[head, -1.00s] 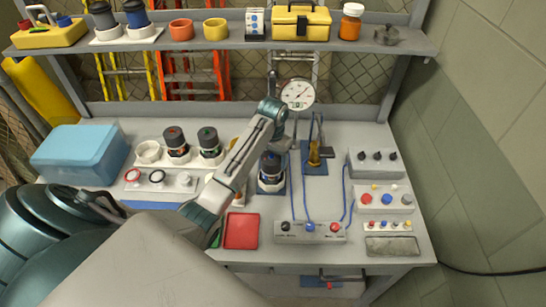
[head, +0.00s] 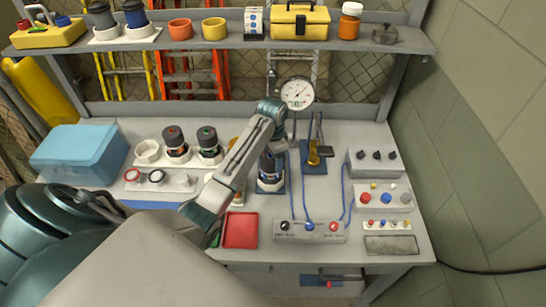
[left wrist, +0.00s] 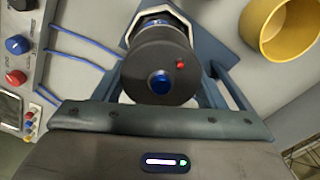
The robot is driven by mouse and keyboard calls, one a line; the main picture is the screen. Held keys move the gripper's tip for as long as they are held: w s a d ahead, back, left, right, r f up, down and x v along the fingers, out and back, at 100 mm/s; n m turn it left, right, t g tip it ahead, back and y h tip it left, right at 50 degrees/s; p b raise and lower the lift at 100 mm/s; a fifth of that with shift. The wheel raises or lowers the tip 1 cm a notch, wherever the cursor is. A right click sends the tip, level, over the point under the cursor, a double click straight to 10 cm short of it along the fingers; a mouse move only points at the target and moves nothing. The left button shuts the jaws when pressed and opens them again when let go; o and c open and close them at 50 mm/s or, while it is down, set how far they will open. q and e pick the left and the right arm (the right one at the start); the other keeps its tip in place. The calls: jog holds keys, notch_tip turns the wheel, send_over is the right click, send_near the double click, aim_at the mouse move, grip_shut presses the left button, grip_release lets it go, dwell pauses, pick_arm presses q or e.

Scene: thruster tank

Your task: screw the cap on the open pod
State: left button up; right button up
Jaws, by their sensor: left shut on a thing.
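The pod (head: 270,173) stands upright on a blue mat (head: 264,189) at the middle of the bench. Its white body (left wrist: 160,22) shows in the left wrist view beyond a round black cap (left wrist: 158,62) with a blue centre and a red dot. My left gripper (left wrist: 170,90) has its blue-grey fingers on both sides of the cap and is shut on it. In the head view my left arm covers the pod's upper part, and the gripper tips are mostly hidden. The seam between cap and pod cannot be seen. My right gripper is not in view.
A control box (head: 310,231) with blue cables is in front right, and a red tray (head: 240,231) is in front. A dial gauge (head: 297,93) stands behind. Two dark-capped pods (head: 208,143) stand at left.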

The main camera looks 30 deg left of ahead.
pick_arm(q)
jog(key=m, duration=0.3)
jog(key=shift+a+r, duration=0.1)
jog(key=shift+a, duration=0.05)
jog(key=o, duration=0.9)
jog(key=shift+o, duration=0.4)
jog(key=shift+a, duration=0.15)
